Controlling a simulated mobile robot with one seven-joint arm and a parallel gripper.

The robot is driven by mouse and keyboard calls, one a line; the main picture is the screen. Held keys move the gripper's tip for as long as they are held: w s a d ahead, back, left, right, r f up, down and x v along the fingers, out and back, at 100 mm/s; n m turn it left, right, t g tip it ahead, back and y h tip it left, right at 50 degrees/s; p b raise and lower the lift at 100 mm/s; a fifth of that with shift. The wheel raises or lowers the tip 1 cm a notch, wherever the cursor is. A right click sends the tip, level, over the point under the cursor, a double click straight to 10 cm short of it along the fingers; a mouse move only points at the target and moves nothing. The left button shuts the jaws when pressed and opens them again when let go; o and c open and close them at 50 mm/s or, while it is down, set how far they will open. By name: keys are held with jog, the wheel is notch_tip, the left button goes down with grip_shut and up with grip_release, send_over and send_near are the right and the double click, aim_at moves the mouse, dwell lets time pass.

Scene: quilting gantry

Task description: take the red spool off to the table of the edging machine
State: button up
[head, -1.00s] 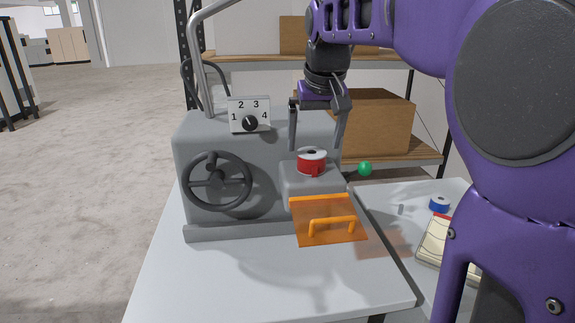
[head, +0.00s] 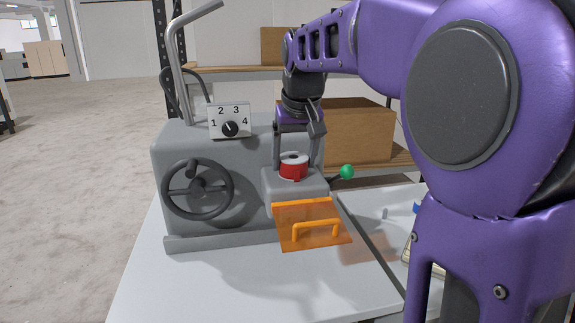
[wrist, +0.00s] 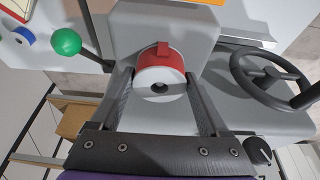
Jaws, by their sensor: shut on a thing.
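The red spool (head: 293,170), with a white top and a dark centre hole, is at the grey block on the front of the grey machine (head: 230,148). My gripper (head: 298,165) points down over it, shut on the spool, with one finger on each side. In the wrist view the spool (wrist: 160,80) shows between the fingertips, with a red tab on its far side. I cannot tell any gap under the spool. The machine stands on a pale table (head: 250,290).
An orange flap with a handle (head: 312,225) hangs open before the block. A green-knobbed lever (head: 347,172) sticks out to the right, close to my gripper. A handwheel (head: 197,190) and numbered dial (head: 230,128) are on the left. A blue spool (wrist: 24,37) lies beyond the lever.

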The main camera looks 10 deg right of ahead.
aim_at(292, 156)
jog(key=c, duration=0.3)
jog(key=shift+r+p, duration=2.4)
jog(key=shift+r, duration=0.25)
